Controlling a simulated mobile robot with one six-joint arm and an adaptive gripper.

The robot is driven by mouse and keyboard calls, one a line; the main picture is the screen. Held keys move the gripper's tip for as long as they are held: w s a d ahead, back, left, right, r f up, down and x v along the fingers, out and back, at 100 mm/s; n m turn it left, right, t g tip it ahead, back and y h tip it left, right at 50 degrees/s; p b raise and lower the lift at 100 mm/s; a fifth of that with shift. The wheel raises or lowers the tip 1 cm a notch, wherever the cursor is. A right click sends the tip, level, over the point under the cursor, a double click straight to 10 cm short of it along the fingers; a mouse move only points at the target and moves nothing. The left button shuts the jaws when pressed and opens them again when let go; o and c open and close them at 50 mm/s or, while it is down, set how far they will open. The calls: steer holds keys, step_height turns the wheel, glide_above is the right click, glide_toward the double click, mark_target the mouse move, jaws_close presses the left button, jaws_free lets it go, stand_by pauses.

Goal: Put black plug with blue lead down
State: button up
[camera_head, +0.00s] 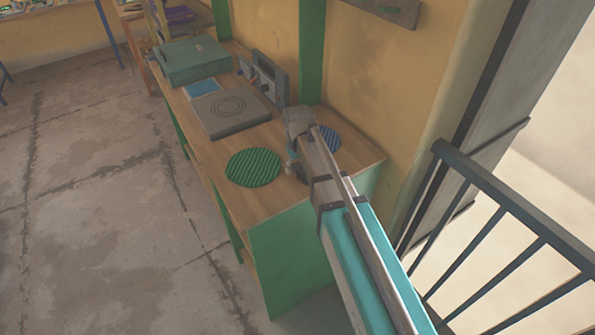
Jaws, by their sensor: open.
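I cannot make out the black plug or its blue lead; they may be hidden behind my arm or too small to see. My arm reaches in from the lower right over the right end of the wooden bench (226,152). My gripper (291,168) is small and mostly hidden by the arm, low over the bench between a green striped round mat (253,167) and a blue striped round mat (327,137). It is open. My arm covers part of the blue mat.
A grey flat device with ring marks (228,110), a light-blue pad (203,87), a green case (193,60) and a grey upright panel (268,76) stand farther along the bench. A dark railing (500,205) is at right. The floor at left is clear.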

stand_by(0.3)
jaws_close()
steer(key=shift+r, duration=0.15)
stand_by(0.4)
step_height(320, 180, up, 3)
steer(key=p, duration=0.3)
steer(key=shift+f, duration=0.2)
steer(key=s+d+r+p, duration=0.3)
steer(key=s+r+p, duration=0.7)
steer(key=s, duration=0.3)
steer(key=shift+s+d, duration=0.25)
steer(key=shift+s, duration=0.05)
